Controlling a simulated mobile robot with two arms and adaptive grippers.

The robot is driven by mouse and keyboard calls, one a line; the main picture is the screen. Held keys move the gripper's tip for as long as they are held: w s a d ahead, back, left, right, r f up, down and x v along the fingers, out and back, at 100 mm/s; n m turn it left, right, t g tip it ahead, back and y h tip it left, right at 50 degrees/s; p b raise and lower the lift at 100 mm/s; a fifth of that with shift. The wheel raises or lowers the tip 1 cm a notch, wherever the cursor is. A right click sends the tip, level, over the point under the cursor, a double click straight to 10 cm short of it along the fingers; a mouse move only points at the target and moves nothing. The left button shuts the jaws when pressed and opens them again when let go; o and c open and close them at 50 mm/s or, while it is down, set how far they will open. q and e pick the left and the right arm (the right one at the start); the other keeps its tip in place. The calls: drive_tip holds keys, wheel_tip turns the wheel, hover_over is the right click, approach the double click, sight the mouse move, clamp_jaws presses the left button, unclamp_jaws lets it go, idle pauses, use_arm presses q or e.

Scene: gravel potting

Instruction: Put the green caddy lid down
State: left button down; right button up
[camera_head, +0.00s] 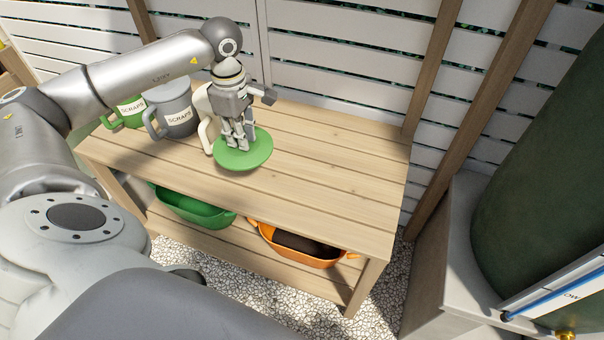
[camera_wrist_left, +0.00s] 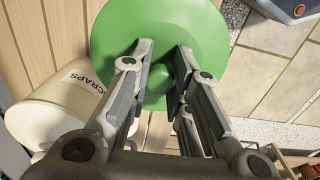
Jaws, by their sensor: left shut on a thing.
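The green caddy lid (camera_head: 243,157) is a round disc in the head view, just above or at the wooden bench top; I cannot tell if it touches. My left gripper (camera_head: 240,143) points down over it and is shut on its knob. In the left wrist view the lid (camera_wrist_left: 118,35) fills the upper middle, with its knob (camera_wrist_left: 160,76) between the fingers (camera_wrist_left: 161,75). The green caddy (camera_head: 128,111) stands at the bench's left end, partly behind my arm. My right gripper is in neither view.
A grey caddy (camera_head: 172,112) and a cream caddy (camera_head: 204,118) stand left of my gripper; the cream one is partly hidden. The bench top (camera_head: 330,172) is clear to the right. A green tub (camera_head: 190,207) and an orange tub (camera_head: 300,255) sit on the lower shelf.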

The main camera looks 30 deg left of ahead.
use_arm(q)
drive_tip(key=w+d+f, duration=0.8)
drive_tip(key=d, duration=0.1)
drive_tip(key=shift+w+d+f, duration=0.15)
drive_tip(key=shift+w+f, duration=0.15)
drive_tip(key=shift+w, duration=0.1)
drive_tip(key=shift+w+d+f, duration=0.2)
drive_tip(key=shift+f, duration=0.15)
drive_tip(key=f, duration=0.3)
drive_tip(key=shift+w+d+f+b, duration=0.15)
drive_tip(key=shift+d+b, duration=0.1)
drive_tip(key=shift+b, duration=0.05)
drive_tip(key=shift+a+f, duration=0.1)
drive_tip(key=shift+f, duration=0.1)
drive_tip(key=c, duration=1.7)
unclamp_jaws()
drive_tip(key=o, duration=0.4)
drive_tip(key=shift+c, duration=0.2)
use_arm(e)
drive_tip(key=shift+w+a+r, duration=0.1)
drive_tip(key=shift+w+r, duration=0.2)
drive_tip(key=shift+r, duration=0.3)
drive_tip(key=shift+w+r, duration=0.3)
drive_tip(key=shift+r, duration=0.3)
